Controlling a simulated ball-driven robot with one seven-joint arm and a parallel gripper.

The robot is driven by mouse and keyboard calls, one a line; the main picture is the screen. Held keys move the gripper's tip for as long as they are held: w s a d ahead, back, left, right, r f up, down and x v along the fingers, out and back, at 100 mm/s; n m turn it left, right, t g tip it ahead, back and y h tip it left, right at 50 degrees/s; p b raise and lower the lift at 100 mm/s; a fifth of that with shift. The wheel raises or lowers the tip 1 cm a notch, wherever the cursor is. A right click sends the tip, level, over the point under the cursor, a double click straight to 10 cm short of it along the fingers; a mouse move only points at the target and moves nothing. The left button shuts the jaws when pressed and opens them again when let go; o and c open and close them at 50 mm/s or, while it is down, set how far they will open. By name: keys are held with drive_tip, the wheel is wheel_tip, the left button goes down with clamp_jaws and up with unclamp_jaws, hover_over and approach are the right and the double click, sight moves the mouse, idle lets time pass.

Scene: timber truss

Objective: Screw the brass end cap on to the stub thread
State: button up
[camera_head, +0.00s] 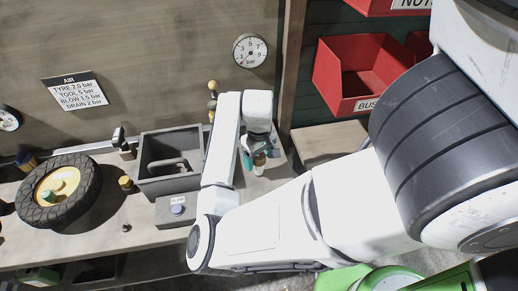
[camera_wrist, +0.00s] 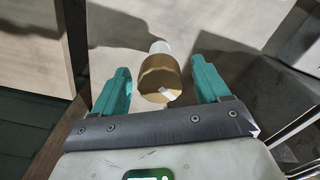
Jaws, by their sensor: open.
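The brass end cap (camera_wrist: 160,82) sits between the two teal fingers of my gripper (camera_wrist: 160,66) in the wrist view, with a clear gap on each side. My gripper is open and touches neither side of the cap. A pale stub (camera_wrist: 160,47) shows just beyond the cap, in line with it. I cannot tell how far the cap is on the thread. In the head view, the cap (camera_head: 259,160) is small beside my gripper (camera_head: 254,157), which partly hides it near the bench's back.
A tyre (camera_head: 60,193) lies further left. Red bins (camera_head: 345,98) hang at the right. A gauge (camera_head: 250,51) is on the wall panel behind.

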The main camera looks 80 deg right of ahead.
drive_tip(key=shift+n, duration=0.5)
drive_tip(key=shift+s+r+n+p, duration=0.1)
drive_tip(key=shift+r+n+p, duration=0.15)
drive_tip(key=shift+n+p, duration=0.7)
drive_tip(key=n+p, duration=0.2)
drive_tip(key=shift+p, duration=0.3)
drive_tip(key=n, duration=0.3)
drive_tip(key=shift+f, duration=0.3)
drive_tip(key=n, duration=0.3)
